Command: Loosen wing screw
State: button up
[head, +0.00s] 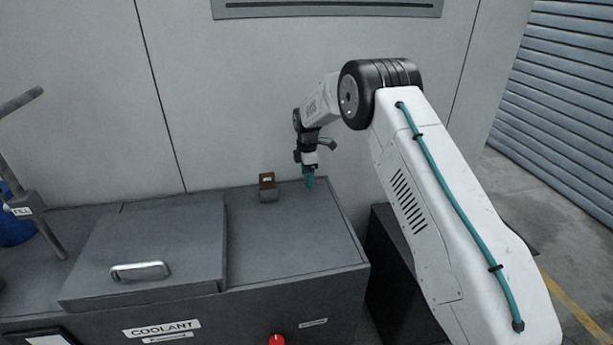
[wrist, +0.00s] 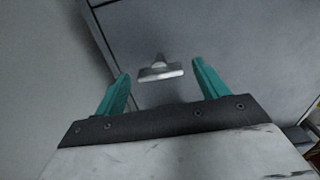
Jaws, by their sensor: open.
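A pale metal wing screw (wrist: 161,72) shows in the wrist view, with a wide flat wing and a small rounded knob behind it. It sits on or just above a dark grey surface. My gripper (wrist: 161,70) is open, with one teal finger on each side of the screw in the picture. Clear gaps show on both sides, and neither finger touches it there. I cannot tell how far the tips are from it in depth. In the head view my gripper (head: 310,184) points down at the back right of the grey coolant cabinet (head: 300,240); the screw cannot be made out there.
A small brown and grey block (head: 267,187) stands left of my gripper on the cabinet top. A raised lid with a metal handle (head: 140,270) lies further left. A wall (head: 230,100) rises close behind. The cabinet top in front of my gripper is clear.

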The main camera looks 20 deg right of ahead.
notch_tip(320, 180, up, 8)
jog(key=shift+a+f, duration=0.1)
jog(key=shift+f, duration=0.1)
dwell(0.3)
